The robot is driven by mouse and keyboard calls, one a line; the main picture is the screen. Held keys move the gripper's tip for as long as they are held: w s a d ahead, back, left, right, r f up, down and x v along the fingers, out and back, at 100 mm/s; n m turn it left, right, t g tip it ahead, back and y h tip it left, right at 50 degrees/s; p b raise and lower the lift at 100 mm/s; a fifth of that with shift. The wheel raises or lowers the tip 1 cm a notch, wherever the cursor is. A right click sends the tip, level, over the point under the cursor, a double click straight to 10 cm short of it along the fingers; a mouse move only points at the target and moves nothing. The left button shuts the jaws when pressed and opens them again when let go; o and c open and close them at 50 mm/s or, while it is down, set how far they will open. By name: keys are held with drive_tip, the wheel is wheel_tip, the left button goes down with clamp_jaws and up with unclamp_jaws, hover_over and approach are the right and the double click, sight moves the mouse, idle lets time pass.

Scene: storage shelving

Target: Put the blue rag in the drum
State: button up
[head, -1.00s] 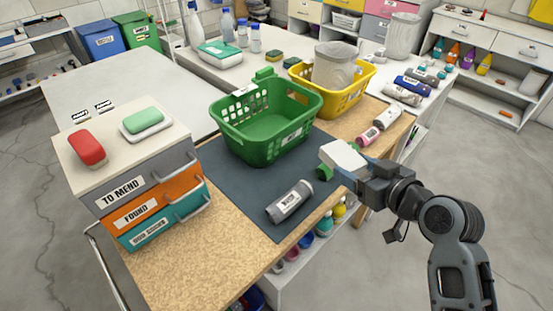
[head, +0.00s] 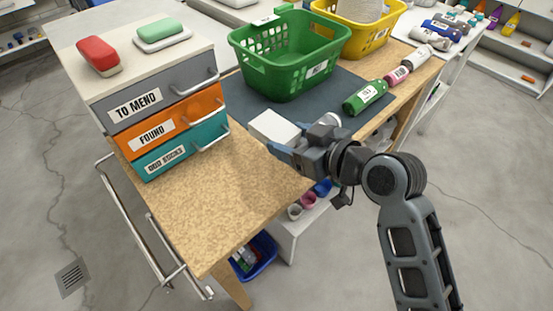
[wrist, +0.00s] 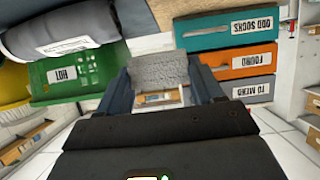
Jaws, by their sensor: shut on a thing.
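My gripper (head: 287,140) is shut on a pale, rough-textured block, which looks white in the head view (head: 272,127) and grey in the wrist view (wrist: 160,70). It holds the block by the front of the dark mat, right of the drawer unit. I cannot make out a blue rag. A dark blue roll (head: 441,27) with a pale label lies at the far right, but I cannot tell if it is cloth. Nothing in view is clearly a drum. A pale cylinder (head: 364,9) stands in the yellow basket (head: 352,39), cut by the top edge.
The drawer unit (head: 155,107) stands at left, with red and green blocks on top. A green basket (head: 290,87) stands behind my gripper. A green roll (head: 366,97) lies at right; a grey roll (wrist: 60,30) shows in the wrist view. The front bench (head: 215,210) is bare.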

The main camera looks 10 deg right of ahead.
sight(275, 177)
drive_tip(key=a, duration=0.1)
drive_tip(key=s+a+f, duration=0.1)
drive_tip(key=a+f, duration=0.1)
drive_tip(key=shift+s+a+f, duration=0.25)
drive_tip(key=shift+s+a, duration=0.05)
drive_tip(key=shift+a, duration=0.05)
drive_tip(key=shift+f, duration=1.95)
drive_tip(key=shift+f, duration=0.1)
drive_tip(key=o, duration=1.3)
drive_tip(key=shift+r, duration=0.2)
drive_tip(key=v, duration=1.2)
drive_tip(key=shift+f, duration=0.1)
